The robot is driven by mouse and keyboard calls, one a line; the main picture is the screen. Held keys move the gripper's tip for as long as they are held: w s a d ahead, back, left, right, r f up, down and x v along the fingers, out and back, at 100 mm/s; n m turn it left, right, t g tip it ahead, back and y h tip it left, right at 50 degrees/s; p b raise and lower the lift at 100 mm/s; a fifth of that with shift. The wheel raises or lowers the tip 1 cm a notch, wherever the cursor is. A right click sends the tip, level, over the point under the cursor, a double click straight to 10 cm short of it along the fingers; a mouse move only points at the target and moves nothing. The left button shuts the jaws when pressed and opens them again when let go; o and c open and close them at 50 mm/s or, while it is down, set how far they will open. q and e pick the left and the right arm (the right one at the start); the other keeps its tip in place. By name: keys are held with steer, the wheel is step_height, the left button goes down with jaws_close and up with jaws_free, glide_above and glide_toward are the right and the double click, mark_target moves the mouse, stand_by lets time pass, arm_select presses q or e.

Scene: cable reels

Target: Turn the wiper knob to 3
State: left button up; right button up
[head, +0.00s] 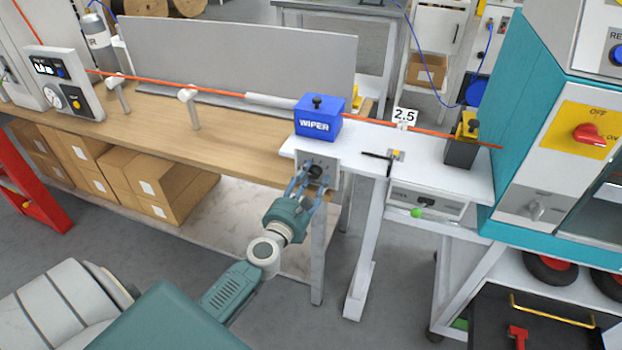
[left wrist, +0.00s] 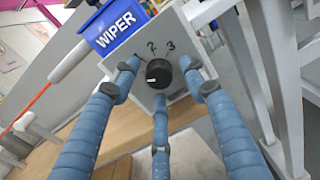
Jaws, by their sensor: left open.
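The blue wiper box (head: 318,121), lettered WIPER, also shows in the left wrist view (left wrist: 115,25). Below it is a grey panel with a black round knob (head: 315,171). In the left wrist view the knob (left wrist: 159,73) has the numbers 1, 2 and 3 around it, from left to right. A small light mark seems to be on its left side, towards the 1, but it is hard to read. My left gripper (head: 308,181) is open, its blue fingers spread around the knob (left wrist: 159,82). I cannot tell whether they touch it. My right gripper is not in view.
An orange cable (head: 230,90) runs along the wooden bench (head: 240,149) through the wiper box. The white table (head: 455,181) and a teal machine (head: 514,135) stand to the right. Cardboard boxes (head: 150,185) lie under the bench. The floor in front is clear.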

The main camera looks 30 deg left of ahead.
arm_select(q)
jaws_close()
